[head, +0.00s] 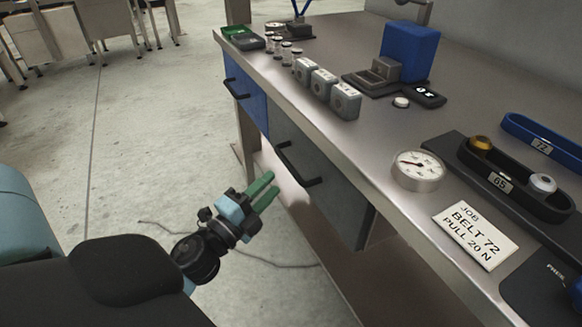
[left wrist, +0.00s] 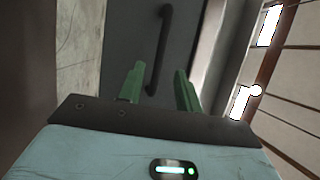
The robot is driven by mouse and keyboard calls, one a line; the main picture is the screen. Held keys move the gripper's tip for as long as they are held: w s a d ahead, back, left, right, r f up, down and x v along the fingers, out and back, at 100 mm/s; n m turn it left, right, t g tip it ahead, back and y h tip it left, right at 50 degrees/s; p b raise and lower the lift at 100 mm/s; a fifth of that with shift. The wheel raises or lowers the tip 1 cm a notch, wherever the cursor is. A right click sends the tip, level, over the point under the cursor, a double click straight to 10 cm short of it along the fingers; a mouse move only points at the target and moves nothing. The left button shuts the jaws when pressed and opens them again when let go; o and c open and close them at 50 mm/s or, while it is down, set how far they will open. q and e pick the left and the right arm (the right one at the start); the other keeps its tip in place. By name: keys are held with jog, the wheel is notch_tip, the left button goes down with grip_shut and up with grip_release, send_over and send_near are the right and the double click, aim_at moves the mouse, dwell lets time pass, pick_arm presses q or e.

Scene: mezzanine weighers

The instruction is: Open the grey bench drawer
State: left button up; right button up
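The grey bench drawer (head: 333,195) sits under the bench top, to the right of a blue drawer, and looks closed. Its black bar handle (head: 298,165) runs along its front. My left gripper (head: 267,190) is in front of the grey drawer, a little below and left of the handle, with its green fingers parted and empty. In the left wrist view the handle (left wrist: 160,50) shows beyond the open fingers (left wrist: 160,85), nearer the left finger and apart from them. My right gripper is not in view.
The blue drawer (head: 246,92) with its own black handle is at the left. The bench top (head: 290,110) carries weights, a scale, a round dial (head: 418,170), a job card (head: 475,234) and belt trays. A cable lies on the open floor (head: 150,150).

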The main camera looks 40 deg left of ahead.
aim_at(290, 164)
pick_arm(q)
jog(key=shift+w+r+p, duration=0.2)
jog(key=shift+w, duration=1.05)
jog(key=shift+w+r+p, duration=0.15)
jog(key=shift+w+r, duration=0.1)
jog(key=shift+w, duration=1.05)
jog(key=shift+w+r+p, duration=0.2)
jog(key=shift+w, duration=1.05)
grip_shut()
